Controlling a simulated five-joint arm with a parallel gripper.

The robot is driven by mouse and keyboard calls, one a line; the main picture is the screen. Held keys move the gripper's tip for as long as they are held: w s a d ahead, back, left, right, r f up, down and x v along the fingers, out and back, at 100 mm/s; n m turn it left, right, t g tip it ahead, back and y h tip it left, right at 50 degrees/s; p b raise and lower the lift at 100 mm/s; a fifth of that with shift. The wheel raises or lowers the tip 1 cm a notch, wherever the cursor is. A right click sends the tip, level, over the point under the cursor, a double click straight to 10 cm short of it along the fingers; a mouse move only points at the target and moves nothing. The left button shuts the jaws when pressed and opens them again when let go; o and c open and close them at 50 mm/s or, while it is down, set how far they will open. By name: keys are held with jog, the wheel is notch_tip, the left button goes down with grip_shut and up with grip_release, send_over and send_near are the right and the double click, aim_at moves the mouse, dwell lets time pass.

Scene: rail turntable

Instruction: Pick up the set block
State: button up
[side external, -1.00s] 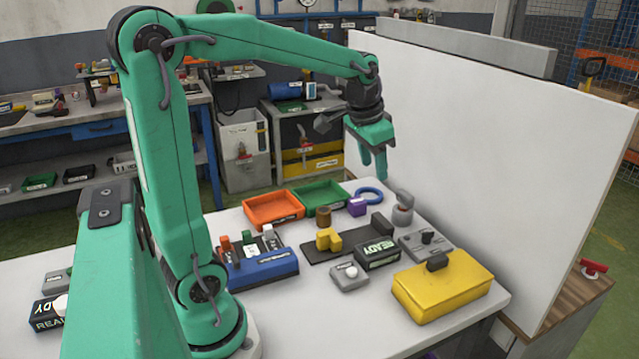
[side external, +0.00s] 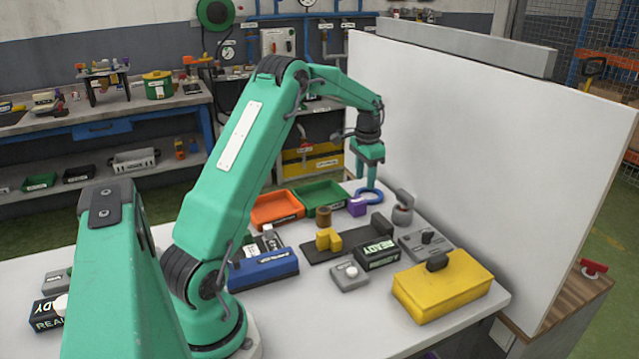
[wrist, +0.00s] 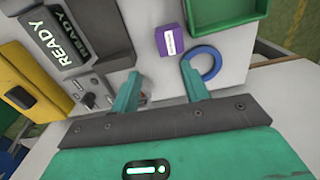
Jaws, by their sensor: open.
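My gripper (side external: 367,181) is open and empty, pointing down above the far end of the white table. In the wrist view the two green fingers (wrist: 158,84) are spread apart with nothing between them. A small purple block (side external: 357,207) sits on the table below and slightly left of my gripper in the side view. In the wrist view the purple block (wrist: 170,40) has a pale label too small to read, and lies beyond the fingertips. No legible label tells which block is the set block.
A blue ring (side external: 369,196) lies beside the purple block, close to my fingers. Orange (side external: 277,208) and green (side external: 318,195) trays are left of it. A dark rail (side external: 345,243) carries yellow blocks near a READY box (side external: 377,255). A white panel (side external: 480,150) bounds the right side.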

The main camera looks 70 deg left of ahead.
aim_at(359, 200)
jog(key=shift+w+a+f, duration=0.1)
jog(key=shift+a+f, duration=1)
jog(key=shift+f, duration=4.05)
jog(key=c, duration=0.8)
jog(key=shift+r, duration=0.2)
jog(key=shift+r, duration=0.55)
jog(key=r, duration=0.1)
jog(key=d+r, duration=0.1)
jog(key=r, duration=0.1)
jog(key=shift+r, duration=0.15)
jog(key=d+r, duration=0.2)
jog(key=d, duration=0.1)
jog(key=d+r, duration=0.2)
jog(key=d, duration=0.2)
jog(key=d+r, duration=0.2)
jog(key=d, duration=0.1)
jog(key=shift+d+r, duration=0.15)
jog(key=shift+d, duration=0.25)
